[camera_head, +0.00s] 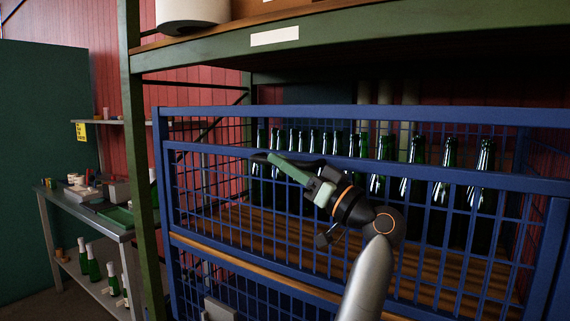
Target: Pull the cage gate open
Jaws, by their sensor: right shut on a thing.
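The cage (420,113) is a blue metal frame with mesh walls on a green shelf rack. Its gate (460,177) is the blue mesh front panel, with a flat top rail sloping down to the right. A gap shows between this rail and the higher blue rail behind it. My right gripper (268,160) reaches in from below and is shut on the gate's top rail towards the left. The exact finger contact is small and partly hidden. Dark green bottles (418,150) stand in a row inside the cage, behind the gate. My left gripper is out of view.
A green shelf beam (400,32) runs above the cage, and a rack post (140,150) stands at its left. A second blue mesh section (255,285) lies below a wooden shelf edge. A bench (125,235) with tools and bottles stands at the left.

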